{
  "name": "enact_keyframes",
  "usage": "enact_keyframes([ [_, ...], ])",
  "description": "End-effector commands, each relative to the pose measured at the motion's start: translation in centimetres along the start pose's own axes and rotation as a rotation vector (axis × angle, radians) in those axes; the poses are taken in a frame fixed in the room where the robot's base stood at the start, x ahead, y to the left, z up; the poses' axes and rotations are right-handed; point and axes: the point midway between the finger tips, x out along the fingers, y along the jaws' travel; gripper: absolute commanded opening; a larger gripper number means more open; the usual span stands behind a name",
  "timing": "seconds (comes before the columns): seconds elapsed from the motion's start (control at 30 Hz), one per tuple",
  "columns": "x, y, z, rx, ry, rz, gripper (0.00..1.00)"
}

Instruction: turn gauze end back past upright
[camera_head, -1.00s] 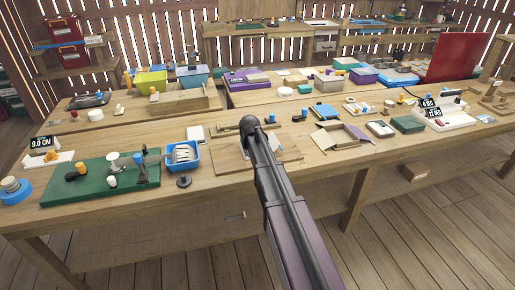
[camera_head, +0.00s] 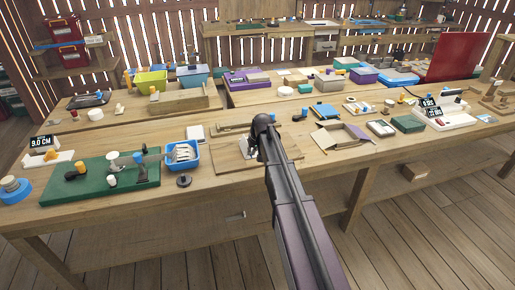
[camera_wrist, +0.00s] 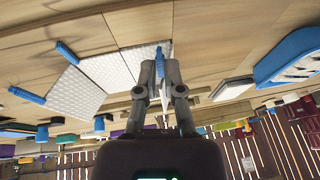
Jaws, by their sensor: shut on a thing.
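The gauze (camera_wrist: 76,95) shows in the wrist view as white, dimpled panels with blue tabs. It lies on a wooden board (camera_head: 228,160). My gripper (camera_wrist: 159,80) has its fingers closed around a narrow white piece with a blue tab (camera_wrist: 159,60), seen nearly edge-on; I take it for the gauze end. Its exact tilt is unclear. In the head view my gripper (camera_head: 258,148) is low over the board, and a small white patch of gauze (camera_head: 249,149) shows just left of it. My arm hides the rest.
A blue bin (camera_head: 183,155) with pale items and a dark round knob (camera_head: 184,181) stand left of the board. An open cardboard box (camera_head: 342,135) stands to the right. The table's front strip is mostly clear.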

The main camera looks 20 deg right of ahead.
Motion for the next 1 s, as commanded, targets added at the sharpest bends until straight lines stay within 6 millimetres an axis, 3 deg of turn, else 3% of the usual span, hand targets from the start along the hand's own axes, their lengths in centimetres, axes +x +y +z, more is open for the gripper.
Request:
enact_keyframes([
  [0.27, 0.2, 0.2, 0.0, 0.009, -0.001, -0.021, 0.0],
  [0.63, 0.5, 1.2, 0.1, 0.065, 0.0, -0.177, 0.0],
  [1.0, 0.4, 1.2, 0.1, 0.069, 0.0, -0.19, 0.0],
])
